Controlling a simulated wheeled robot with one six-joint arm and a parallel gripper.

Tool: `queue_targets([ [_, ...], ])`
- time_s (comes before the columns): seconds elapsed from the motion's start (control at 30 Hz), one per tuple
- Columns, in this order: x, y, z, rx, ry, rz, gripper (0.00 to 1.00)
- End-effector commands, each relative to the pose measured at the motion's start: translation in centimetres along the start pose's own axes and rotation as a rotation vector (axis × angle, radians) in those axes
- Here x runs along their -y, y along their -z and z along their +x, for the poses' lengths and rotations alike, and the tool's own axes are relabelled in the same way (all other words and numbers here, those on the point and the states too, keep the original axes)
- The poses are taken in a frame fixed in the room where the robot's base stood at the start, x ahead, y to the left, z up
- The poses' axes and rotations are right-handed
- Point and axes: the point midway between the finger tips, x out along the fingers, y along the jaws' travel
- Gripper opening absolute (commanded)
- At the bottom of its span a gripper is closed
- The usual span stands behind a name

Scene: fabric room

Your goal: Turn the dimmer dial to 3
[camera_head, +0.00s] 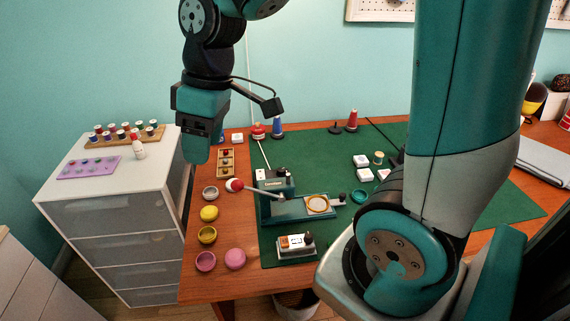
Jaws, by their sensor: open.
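A small box (296,246) with a pale top stands at the front left of the green mat. It bears an orange part, a small marked panel and a dark knob (308,238), which looks like the dimmer dial. The markings and the dial's setting are too small to read. My gripper (196,150) hangs at the upper left, above the left end of the table, pointing down. It is well apart from the box, up and to the left of it. It is open, and nothing shows in it.
A teal press-like device (288,212) with a red-knobbed lever (236,185) stands just behind the box. Several small bowls (207,235) line the table's left edge. Thread cones (277,127) stand at the back. A white drawer cabinet (115,205) is left. My arm hides the mat's right part.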

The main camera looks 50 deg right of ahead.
Motion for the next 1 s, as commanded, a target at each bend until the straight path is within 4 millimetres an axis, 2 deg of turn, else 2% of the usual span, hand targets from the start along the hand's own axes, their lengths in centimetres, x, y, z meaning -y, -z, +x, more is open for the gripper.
queue_targets([
  [0.03, -4.9, 0.4, 0.6, 0.024, -0.024, 0.003, 0.56],
  [0.13, -14.2, -0.5, 1.8, 0.071, -0.069, -0.037, 0.56],
  [0.2, -19.9, -2.3, 2.8, 0.108, -0.087, -0.064, 0.56],
  [0.3, -26.4, -5.5, 4.3, 0.155, -0.095, -0.1, 0.56],
  [0.4, -30.6, -8.5, 5.7, 0.189, -0.094, -0.13, 0.56],
  [0.5, -32.9, -10.4, 6.5, 0.209, -0.091, -0.15, 0.56],
  [0.6, -33.8, -11.3, 7.1, 0.218, -0.088, -0.16, 0.56],
  [0.77, -33.9, -11.7, 9.1, 0.22, -0.084, -0.164, 0.56],
  [1.0, -34.4, -12.7, 14.3, 0.22, -0.083, -0.164, 0.56],
])
